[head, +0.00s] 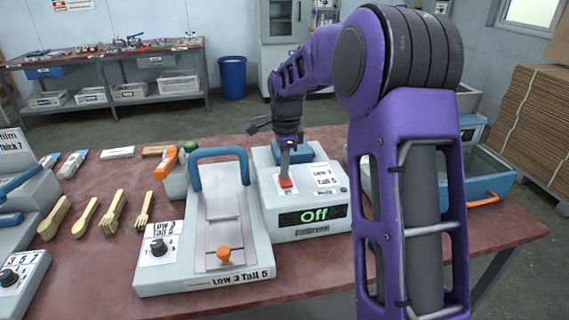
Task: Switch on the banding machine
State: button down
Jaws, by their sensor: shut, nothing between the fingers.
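The banding machine is a pale grey box (312,232) on the red-brown table. A dark display (313,216) on its front reads "Off" in green letters. A red switch (286,183) sits on its sloping top, left of a white printed label. My purple arm reaches in from the right foreground and points down over the machine. My gripper (285,172) is shut and empty, with its tip at or just above the red switch. I cannot tell whether it touches the switch.
A grey press with a blue handle (219,155) and orange knob (223,254) stands directly left of the machine. Wooden spoons and forks (114,208) lie further left. A blue tray (490,178) is at right, partly behind my arm. A cluttered bench (110,52) stands behind.

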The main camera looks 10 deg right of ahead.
jog(key=g+p, duration=0.1)
jog(key=p, duration=0.2)
jog(key=shift+w+f+g+p, duration=0.1)
jog(key=shift+f+g+p, duration=0.05)
jog(key=shift+g+p, duration=0.2)
jog(key=shift+w+f, duration=0.1)
jog(key=shift+f, duration=0.35)
jog(key=shift+s, duration=0.2)
jog(key=shift+s+b, duration=0.4)
jog(key=shift+s, duration=0.4)
jog(key=shift+r, duration=0.35)
notch_tip(320, 180, up, 14)
jog(key=w+p, duration=0.1)
jog(key=p, duration=0.2)
jog(key=shift+w+r+p, duration=0.15)
jog(key=shift+r+p, duration=0.05)
jog(key=shift+p, duration=0.2)
